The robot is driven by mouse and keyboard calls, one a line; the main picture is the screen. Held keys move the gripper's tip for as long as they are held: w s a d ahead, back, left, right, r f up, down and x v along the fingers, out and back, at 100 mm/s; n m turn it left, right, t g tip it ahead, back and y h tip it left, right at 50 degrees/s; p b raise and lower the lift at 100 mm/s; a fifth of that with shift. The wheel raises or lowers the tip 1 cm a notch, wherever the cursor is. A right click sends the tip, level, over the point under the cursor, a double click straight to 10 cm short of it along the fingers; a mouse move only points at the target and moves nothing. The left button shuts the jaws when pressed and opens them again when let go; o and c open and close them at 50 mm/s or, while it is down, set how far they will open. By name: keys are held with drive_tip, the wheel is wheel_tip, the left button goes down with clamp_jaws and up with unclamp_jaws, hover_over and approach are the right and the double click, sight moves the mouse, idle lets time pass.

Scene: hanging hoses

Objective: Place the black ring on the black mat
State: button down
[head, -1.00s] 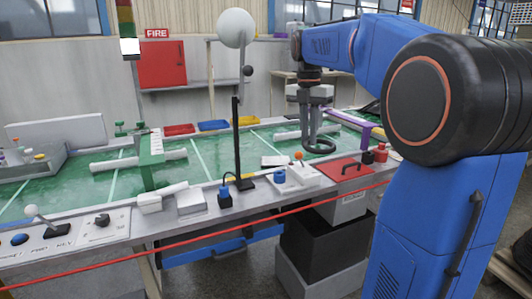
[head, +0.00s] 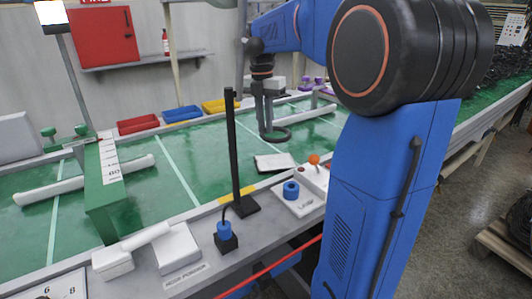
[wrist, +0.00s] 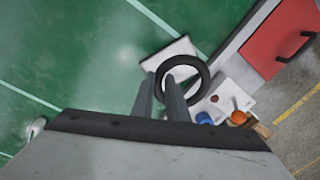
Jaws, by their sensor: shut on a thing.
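My gripper (head: 267,130) is shut on the black ring (head: 285,136), and its fingers point down over the green table. In the wrist view the two fingers (wrist: 161,80) meet the near-left side of the ring (wrist: 206,76), which lies roughly flat. The ring appears above the table, but its exact height cannot be told. I cannot make out a black mat in either current view.
A tall black post (head: 233,145) stands left of the gripper. A white card (head: 275,162) lies below the ring in the picture.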

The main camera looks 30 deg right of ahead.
sight(266, 158)
wheel_tip(266, 158, down, 9)
idle(0.5)
drive_tip(key=c, duration=1.7)
unclamp_jaws()
drive_tip(key=shift+c, duration=0.2)
wheel_tip(266, 158, up, 12)
drive_tip(key=shift+w+a, duration=0.2)
drive_tip(key=shift+w, duration=0.1)
